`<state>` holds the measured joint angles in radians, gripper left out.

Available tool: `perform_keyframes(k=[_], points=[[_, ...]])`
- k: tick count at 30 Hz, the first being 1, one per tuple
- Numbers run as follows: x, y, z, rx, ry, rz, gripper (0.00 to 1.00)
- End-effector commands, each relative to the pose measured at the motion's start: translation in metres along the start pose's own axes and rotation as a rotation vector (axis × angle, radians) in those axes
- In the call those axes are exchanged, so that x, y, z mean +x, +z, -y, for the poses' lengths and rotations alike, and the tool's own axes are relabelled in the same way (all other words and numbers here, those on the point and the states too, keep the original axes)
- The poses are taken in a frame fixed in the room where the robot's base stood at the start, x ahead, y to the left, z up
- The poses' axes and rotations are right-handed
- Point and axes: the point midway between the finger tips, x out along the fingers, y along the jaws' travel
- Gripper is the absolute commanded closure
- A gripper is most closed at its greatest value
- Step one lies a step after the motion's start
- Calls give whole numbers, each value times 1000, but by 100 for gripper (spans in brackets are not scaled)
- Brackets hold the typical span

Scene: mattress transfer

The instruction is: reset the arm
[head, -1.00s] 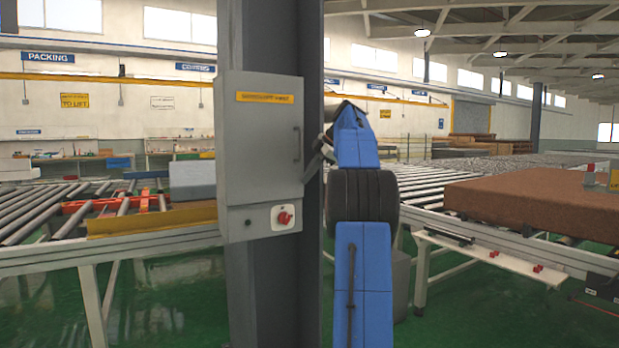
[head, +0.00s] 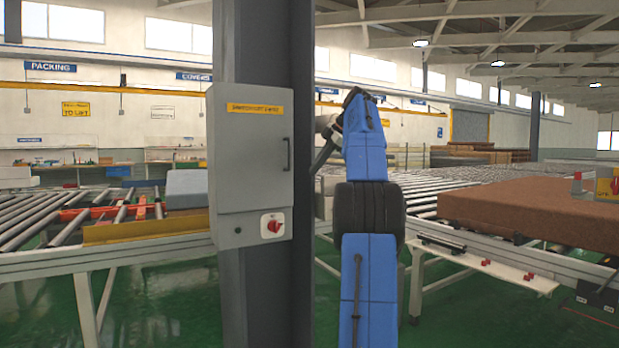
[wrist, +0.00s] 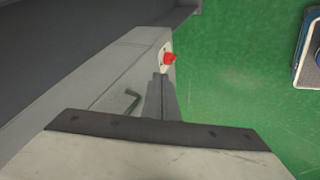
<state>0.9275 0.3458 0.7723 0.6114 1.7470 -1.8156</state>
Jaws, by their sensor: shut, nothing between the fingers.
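My blue arm (head: 366,210) stands upright just right of the dark post in the head view, its upper end bent toward the grey cabinet. My gripper (wrist: 160,80) shows in the wrist view, with its fingers together and nothing between them. Its tips appear near the red rotary switch (wrist: 169,58) on the cabinet front. I cannot tell whether they touch it. The gripper itself cannot be made out in the head view. The switch also shows low on the cabinet (head: 272,226).
The grey cabinet (head: 250,165) is fixed on a dark post (head: 290,290) close to my arm. Its handle (wrist: 125,103) sticks out near my gripper. A brown mattress (head: 540,212) lies on the right conveyor. A yellow rail (head: 140,232) edges the left conveyor. Green floor is open below.

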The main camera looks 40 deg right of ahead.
Motion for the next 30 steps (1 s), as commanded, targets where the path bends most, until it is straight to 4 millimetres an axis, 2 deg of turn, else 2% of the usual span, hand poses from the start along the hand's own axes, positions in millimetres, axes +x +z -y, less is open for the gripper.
perform_keyframes(k=[6, 14, 17, 20, 23, 30], points=[[-13, 1, 0, -1, 0, 1, 100], [-13, 0, 0, 1, 0, 1, 100], [-9, -10, 4, 19, -6, 2, 100], [-1, -32, 14, 65, -14, 9, 100], [12, -61, 31, 137, -27, 21, 100], [47, -127, 92, 321, -53, 62, 100]])
